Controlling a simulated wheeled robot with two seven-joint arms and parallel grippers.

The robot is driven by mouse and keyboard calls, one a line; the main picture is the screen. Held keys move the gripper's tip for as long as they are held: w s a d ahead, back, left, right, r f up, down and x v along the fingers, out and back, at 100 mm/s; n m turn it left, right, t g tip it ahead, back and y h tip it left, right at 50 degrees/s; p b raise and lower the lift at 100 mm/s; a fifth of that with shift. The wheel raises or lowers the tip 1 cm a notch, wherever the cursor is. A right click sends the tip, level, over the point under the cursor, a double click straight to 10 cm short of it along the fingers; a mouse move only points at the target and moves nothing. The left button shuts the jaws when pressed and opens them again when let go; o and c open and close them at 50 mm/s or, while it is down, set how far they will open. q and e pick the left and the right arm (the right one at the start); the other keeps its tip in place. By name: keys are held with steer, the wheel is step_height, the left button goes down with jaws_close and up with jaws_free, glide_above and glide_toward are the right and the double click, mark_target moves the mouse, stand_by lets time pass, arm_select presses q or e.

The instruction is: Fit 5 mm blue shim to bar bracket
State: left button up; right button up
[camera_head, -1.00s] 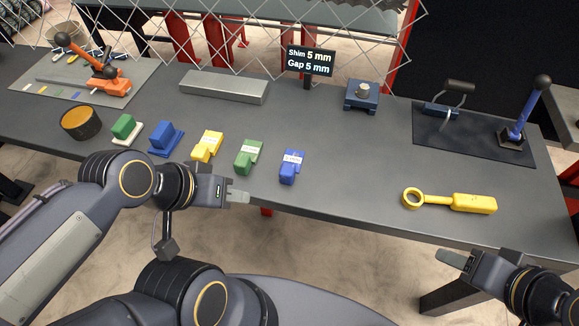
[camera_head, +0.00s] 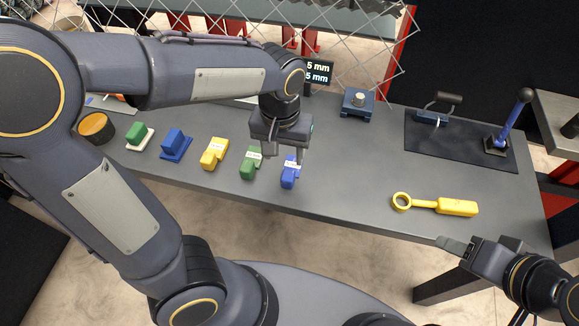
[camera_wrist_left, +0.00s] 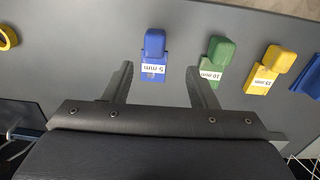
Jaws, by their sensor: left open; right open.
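The blue shim (camera_head: 289,178) stands near the front edge of the bench. In the left wrist view the blue shim (camera_wrist_left: 154,42) shows its white "5 mm" label. My left gripper (camera_head: 285,154) is open and empty above the blue shim, pointing down. In the left wrist view its two fingers (camera_wrist_left: 160,78) are spread, with the blue shim beyond and between their tips. My right gripper (camera_head: 456,246) is open and empty in front of the bench at the lower right. A small blue bracket-like block (camera_head: 357,106) with a pale round top stands at the back; I cannot tell if it is the bar bracket.
A green shim (camera_head: 251,164) and a yellow shim (camera_head: 214,154) stand left of the blue one. A yellow ring-handled tool (camera_head: 436,205) lies on the right. A dark mat (camera_head: 455,143) with a blue lever (camera_head: 510,122) is at the back right. My left arm covers the back left.

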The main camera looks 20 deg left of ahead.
mark_target(289, 170)
arm_select(q)
steer(key=shift+w+d+f, duration=0.1)
steer(key=shift+w+d, duration=0.1)
steer(key=f, duration=0.7)
steer(key=shift+w+d+f, duration=0.1)
steer(key=shift+d+f, duration=0.2)
steer(key=shift+f, duration=0.05)
steer(key=shift+c, duration=0.4)
steer(key=c, duration=1)
